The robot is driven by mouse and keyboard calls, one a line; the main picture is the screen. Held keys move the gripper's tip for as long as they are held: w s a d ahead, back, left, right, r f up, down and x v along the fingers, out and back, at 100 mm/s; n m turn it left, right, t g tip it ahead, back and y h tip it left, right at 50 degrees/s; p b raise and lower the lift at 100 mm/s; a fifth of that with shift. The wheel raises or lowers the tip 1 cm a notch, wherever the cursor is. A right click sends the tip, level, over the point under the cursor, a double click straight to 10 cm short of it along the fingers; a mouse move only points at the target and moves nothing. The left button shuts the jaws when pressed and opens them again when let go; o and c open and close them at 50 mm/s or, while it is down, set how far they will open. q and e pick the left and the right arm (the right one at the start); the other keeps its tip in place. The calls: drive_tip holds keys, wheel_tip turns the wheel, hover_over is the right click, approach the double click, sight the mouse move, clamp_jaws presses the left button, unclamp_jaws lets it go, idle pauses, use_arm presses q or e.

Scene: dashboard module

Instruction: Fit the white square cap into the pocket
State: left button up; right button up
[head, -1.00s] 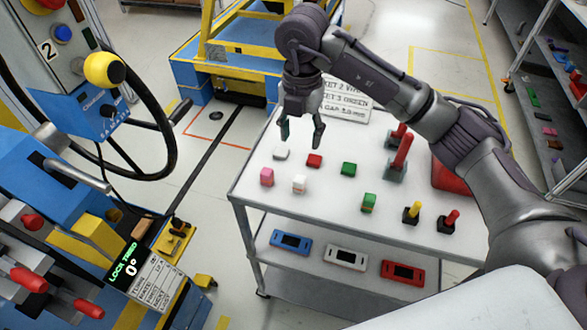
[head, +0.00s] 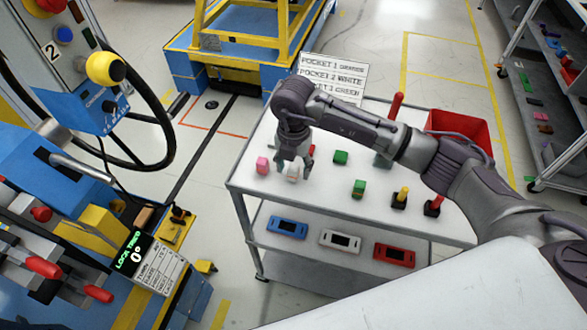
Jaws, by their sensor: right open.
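A small white block (head: 292,175), probably the white square cap, stands near the left front of the white cart top. My right gripper (head: 295,164) points down over it, open, with its fingers around or just behind the block; I cannot tell whether they touch it. The flat white and red pieces seen earlier are hidden behind the gripper. The pocket cannot be made out clearly; a sign (head: 331,78) at the back reads "POCKET 2 WHITE". My left gripper is not in view.
A red bin (head: 465,128) is at the back right. The blue machine (head: 80,210) stands left, across a floor gap.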

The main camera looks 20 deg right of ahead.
drive_tip(key=c, duration=0.9)
drive_tip(key=shift+r, duration=0.15)
